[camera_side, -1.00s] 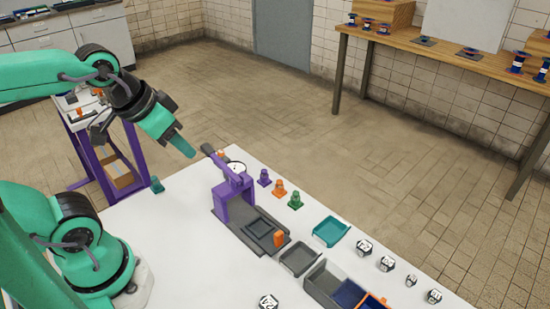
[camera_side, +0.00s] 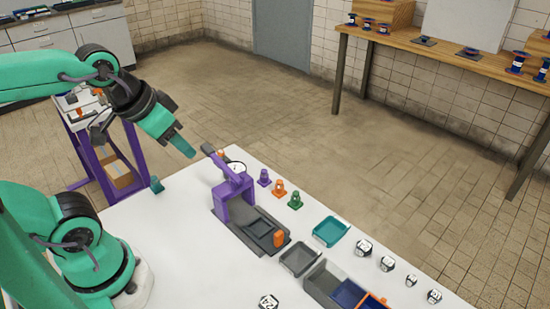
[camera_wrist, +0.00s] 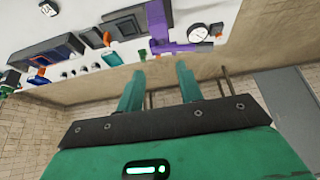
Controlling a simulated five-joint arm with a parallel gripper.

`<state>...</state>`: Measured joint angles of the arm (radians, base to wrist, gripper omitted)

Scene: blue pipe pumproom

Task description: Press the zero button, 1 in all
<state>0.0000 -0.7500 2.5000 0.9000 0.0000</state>
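A purple stand (camera_side: 233,203) with a white round dial (camera_side: 236,167) and a dark lever-like part (camera_side: 208,150) stands on a dark grey base (camera_side: 258,230) on the white table. An upright orange piece (camera_side: 279,239) is at the base's near end. I cannot make out which part is the zero button. My gripper (camera_side: 187,150) is in the air left of the dark part, apart from it in the picture. In the wrist view, my gripper's two fingers (camera_wrist: 160,86) are spread with nothing between them; the purple stand (camera_wrist: 176,45) and dial (camera_wrist: 197,33) show beyond them.
Purple, orange and green weight-like pieces (camera_side: 279,188) stand right of the stand. A teal tray (camera_side: 330,232), a grey tray (camera_side: 300,258) and a divided bin (camera_side: 335,285) lie nearer. Several marked black-and-white pieces (camera_side: 387,263) are at the right. The table's left part is mostly clear.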

